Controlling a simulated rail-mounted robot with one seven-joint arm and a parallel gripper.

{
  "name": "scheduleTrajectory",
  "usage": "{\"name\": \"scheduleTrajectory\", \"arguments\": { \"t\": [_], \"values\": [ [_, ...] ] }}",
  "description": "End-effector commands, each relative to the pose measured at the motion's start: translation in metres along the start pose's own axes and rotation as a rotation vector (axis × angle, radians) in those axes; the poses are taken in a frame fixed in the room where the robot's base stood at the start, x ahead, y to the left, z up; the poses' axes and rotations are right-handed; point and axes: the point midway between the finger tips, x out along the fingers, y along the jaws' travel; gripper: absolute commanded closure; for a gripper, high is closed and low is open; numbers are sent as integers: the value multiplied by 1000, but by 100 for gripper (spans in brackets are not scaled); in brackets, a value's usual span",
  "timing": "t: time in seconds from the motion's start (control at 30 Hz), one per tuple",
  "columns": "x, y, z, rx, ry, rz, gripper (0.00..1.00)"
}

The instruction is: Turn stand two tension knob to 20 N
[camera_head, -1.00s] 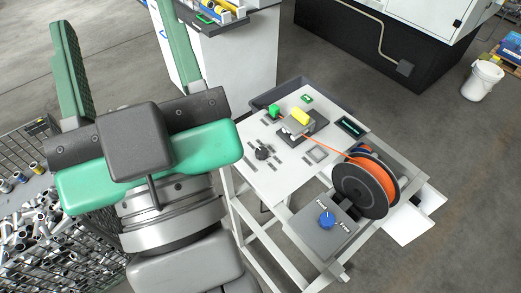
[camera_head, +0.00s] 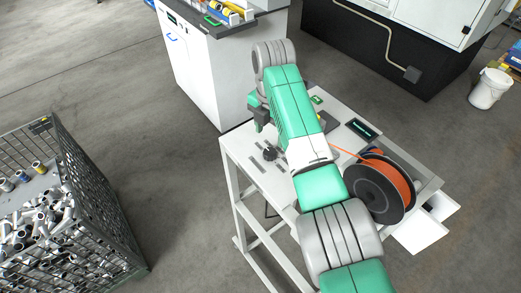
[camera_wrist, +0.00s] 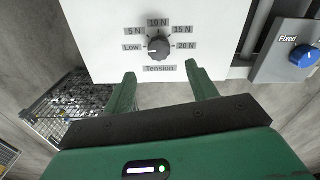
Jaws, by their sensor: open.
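The black tension knob (camera_wrist: 158,48) is on a white panel (camera_wrist: 105,30) in the wrist view, ringed by labels Low, 5 N, 10 N, 15 N and 20 N. Its pale pointer mark faces left, toward Low. The 20 N label (camera_wrist: 187,46) is right of the knob. My gripper (camera_wrist: 160,69) is open, its two green fingers apart and below the knob in the picture, with nothing between them. In the head view the knob (camera_head: 270,153) sits on the stand's top, and my gripper (camera_head: 259,118) is partly hidden by my arm.
A blue knob (camera_wrist: 304,55) marked Fixed is on a grey box at right in the wrist view. An orange spool (camera_head: 380,190) stands on the stand's right side. A wire crate (camera_head: 95,190) of metal parts is at left. A white cabinet (camera_head: 205,65) stands behind.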

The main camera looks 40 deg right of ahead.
Motion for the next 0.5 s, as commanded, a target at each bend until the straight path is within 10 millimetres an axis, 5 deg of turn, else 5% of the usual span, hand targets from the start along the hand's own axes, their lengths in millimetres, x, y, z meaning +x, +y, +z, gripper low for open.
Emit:
{"name": "scheduleTrajectory", "arguments": {
  "t": [0.5],
  "values": [
    [74, 2, -1, 2, -2, 2, 43]
  ]
}}
